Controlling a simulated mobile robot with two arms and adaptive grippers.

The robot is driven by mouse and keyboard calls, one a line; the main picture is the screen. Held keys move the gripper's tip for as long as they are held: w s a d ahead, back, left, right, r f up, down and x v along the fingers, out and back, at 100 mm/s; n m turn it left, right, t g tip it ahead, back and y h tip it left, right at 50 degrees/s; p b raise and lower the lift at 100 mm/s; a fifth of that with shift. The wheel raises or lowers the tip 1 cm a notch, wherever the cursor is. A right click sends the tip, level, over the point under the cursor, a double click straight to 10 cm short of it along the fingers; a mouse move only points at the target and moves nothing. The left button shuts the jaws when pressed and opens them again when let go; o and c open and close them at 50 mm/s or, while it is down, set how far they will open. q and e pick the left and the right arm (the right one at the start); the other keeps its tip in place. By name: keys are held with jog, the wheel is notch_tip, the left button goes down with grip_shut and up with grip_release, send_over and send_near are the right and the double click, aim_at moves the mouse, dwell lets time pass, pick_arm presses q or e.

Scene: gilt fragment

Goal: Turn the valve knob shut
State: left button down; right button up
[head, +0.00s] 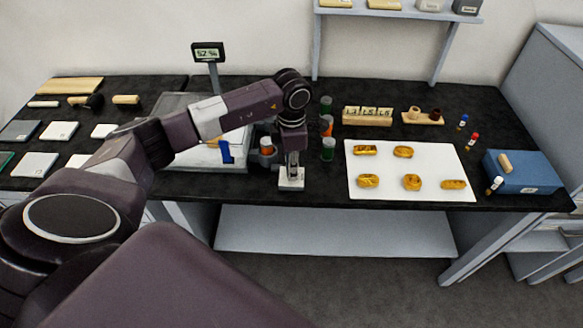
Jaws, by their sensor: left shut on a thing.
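My left gripper (291,169) points straight down at the front edge of the black bench, left of the white mat. It is shut on what looks like the valve knob, just above a small pale block (291,184) at the bench edge. The knob itself is mostly hidden by the fingers, so I cannot tell how far it is turned. My right gripper is not in view.
A white mat (360,188) with several gold pieces lies to the right. Green and orange jars (327,150) stand close by the gripper. A scale display (208,53) stands behind my arm. A blue box (528,174) sits at the far right.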

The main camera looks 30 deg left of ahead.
pick_arm(q)
jog(key=n+b, duration=0.1)
jog(key=n, duration=0.2)
jog(key=shift+n+b, duration=0.35)
jog(key=shift+n, duration=0.05)
jog(key=n+b, duration=0.1)
jog(key=n, duration=0.3)
jog(key=n+b, duration=0.1)
jog(key=n, duration=0.4)
jog(key=shift+w+r+n+b, duration=0.1)
jog(key=shift+n+b, duration=0.35)
jog(key=shift+n, duration=1.75)
jog(key=c, duration=1.7)
grip_release()
jog(key=shift+c, duration=0.2)
notch_tip(320, 180, up, 12)
